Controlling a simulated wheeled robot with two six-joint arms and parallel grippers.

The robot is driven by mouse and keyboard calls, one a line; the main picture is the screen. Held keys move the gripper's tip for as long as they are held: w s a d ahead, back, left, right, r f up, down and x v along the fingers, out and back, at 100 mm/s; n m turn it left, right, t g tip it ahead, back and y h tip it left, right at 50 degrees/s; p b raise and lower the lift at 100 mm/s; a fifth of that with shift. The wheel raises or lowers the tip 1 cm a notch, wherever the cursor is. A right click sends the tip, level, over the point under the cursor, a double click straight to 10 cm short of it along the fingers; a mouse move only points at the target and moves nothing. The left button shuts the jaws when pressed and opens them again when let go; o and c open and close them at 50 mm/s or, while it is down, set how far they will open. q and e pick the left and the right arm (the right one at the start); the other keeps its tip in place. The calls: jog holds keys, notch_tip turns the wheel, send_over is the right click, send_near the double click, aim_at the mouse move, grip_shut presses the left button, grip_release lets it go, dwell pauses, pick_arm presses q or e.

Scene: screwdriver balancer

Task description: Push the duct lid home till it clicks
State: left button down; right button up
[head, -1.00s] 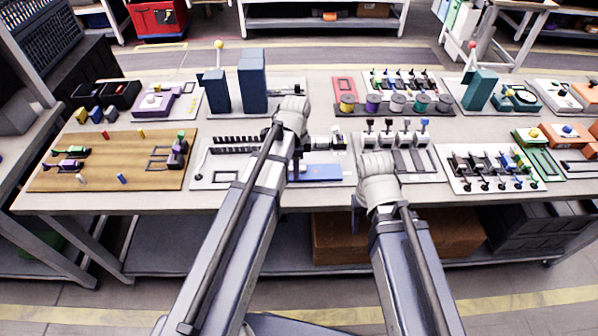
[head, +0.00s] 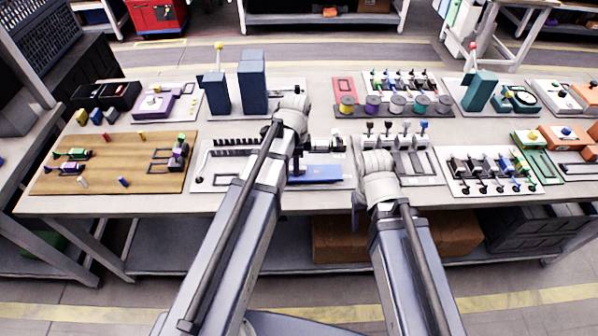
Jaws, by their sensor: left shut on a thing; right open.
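A black slotted duct (head: 236,141) lies along the back of a light grey panel (head: 205,178) in the middle of the bench. My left arm crosses in front of it and hides its middle. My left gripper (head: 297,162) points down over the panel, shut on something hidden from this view. A pale grey-white piece (head: 326,145) shows just right of it, in line with the duct; I cannot tell whether it is the lid or how it is seated. My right gripper (head: 358,212) is open and empty at the bench's front edge, right of the panel.
A blue tray (head: 322,174) sits on the panel's right part, near my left gripper. A row of levers (head: 396,133) stands to the right and a wooden board (head: 110,165) to the left. Tall blue blocks (head: 252,85) stand behind.

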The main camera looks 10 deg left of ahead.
pick_arm(q)
jog(key=shift+w+a+r+p, duration=0.1)
jog(key=shift+r+p, duration=1.7)
jog(key=shift+r, duration=0.35)
pick_arm(e)
notch_tip(320, 180, up, 4)
jog(key=shift+r, duration=0.1)
